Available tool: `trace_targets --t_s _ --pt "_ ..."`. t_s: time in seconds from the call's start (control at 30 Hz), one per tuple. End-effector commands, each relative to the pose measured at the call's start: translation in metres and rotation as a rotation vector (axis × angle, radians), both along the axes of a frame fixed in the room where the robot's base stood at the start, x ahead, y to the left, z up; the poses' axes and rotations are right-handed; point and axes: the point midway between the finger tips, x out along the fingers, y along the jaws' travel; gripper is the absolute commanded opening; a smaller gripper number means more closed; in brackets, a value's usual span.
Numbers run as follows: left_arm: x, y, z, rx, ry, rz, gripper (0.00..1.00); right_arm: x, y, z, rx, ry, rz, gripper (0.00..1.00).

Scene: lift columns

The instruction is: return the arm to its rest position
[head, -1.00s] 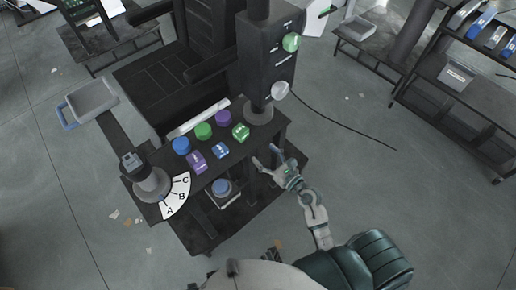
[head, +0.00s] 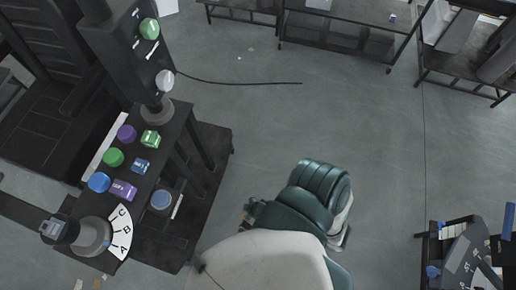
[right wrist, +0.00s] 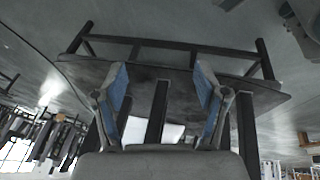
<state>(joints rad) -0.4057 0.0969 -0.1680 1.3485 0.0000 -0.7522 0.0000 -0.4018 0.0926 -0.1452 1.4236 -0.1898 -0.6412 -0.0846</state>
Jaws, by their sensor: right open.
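My right arm (head: 318,192) shows in the head view only as its teal upper part, close to my body at the lower middle. Its forearm and gripper are not visible there. In the right wrist view my right gripper (right wrist: 161,80) is open, its two blue-padded fingers wide apart with nothing held between them. A dark flat top on legs (right wrist: 180,77) lies beyond the fingers; I cannot tell the distance. My left arm and gripper are not in view.
The control table (head: 177,137) stands at left with coloured buttons, an A-B-C dial (head: 122,232) and a dark column (head: 125,50). A cable (head: 240,82) runs from it. Racks stand at top right, a cart (head: 462,255) at lower right. The middle floor is clear.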

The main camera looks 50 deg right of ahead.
Motion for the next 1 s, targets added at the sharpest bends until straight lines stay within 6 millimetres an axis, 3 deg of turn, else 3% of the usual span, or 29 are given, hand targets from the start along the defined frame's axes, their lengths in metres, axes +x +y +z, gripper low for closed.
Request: trace_targets --t_s 0.03,0.1,0.2,0.63,1.0 --pt "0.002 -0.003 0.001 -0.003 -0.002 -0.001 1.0 -0.023 0.007 -0.013 0.049 0.076 -0.062 0.72" --pt "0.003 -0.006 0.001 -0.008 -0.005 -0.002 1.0 -0.047 0.016 -0.023 0.099 0.154 -0.13 0.72" --pt "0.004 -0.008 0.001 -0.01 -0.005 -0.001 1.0 -0.064 0.022 -0.03 0.132 0.212 -0.179 0.72" --pt "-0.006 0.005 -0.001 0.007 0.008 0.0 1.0 -0.066 0.021 -0.031 0.141 0.217 -0.184 0.72" --pt "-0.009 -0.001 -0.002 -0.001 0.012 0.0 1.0 -0.065 0.021 -0.031 0.138 0.216 -0.183 0.72"
